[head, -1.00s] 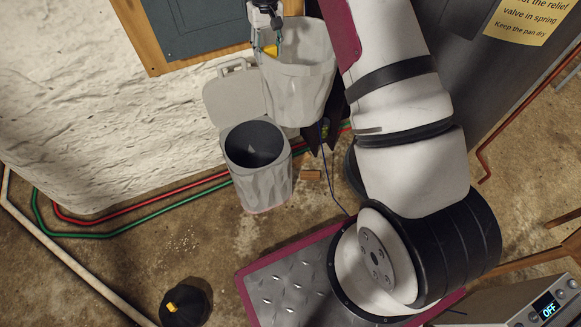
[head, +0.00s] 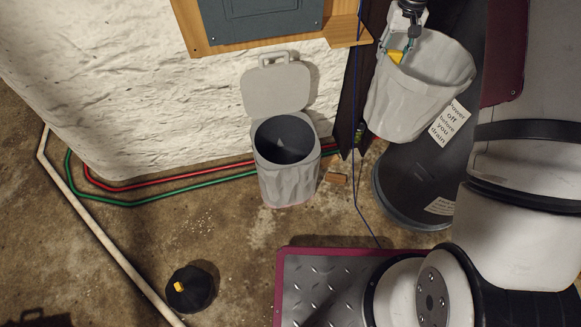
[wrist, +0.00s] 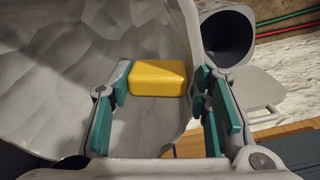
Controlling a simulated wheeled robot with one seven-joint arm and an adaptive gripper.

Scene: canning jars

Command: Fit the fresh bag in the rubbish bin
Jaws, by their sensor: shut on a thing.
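The rubbish bin (head: 287,180) stands on the floor by the white wall. Its grey lid (head: 276,92) is tipped back and its dark mouth is open upward. The fresh bag (head: 415,100) is pale grey and hangs open-topped in the air, above and to the right of the bin. My gripper (head: 400,46) is shut on the yellow tab (head: 395,57) at the bag's rim. In the wrist view my gripper (wrist: 162,90) has its green pads at either side of the yellow tab (wrist: 158,78), with the bag (wrist: 75,70) beyond. The bin (wrist: 226,42) shows there at top right.
A dark grey tank (head: 410,190) with paper notes stands behind the bag. Red and green pipes (head: 150,184) run along the wall to the bin. A black object with a yellow top (head: 189,288) sits on the floor. The floor in front of the bin is clear.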

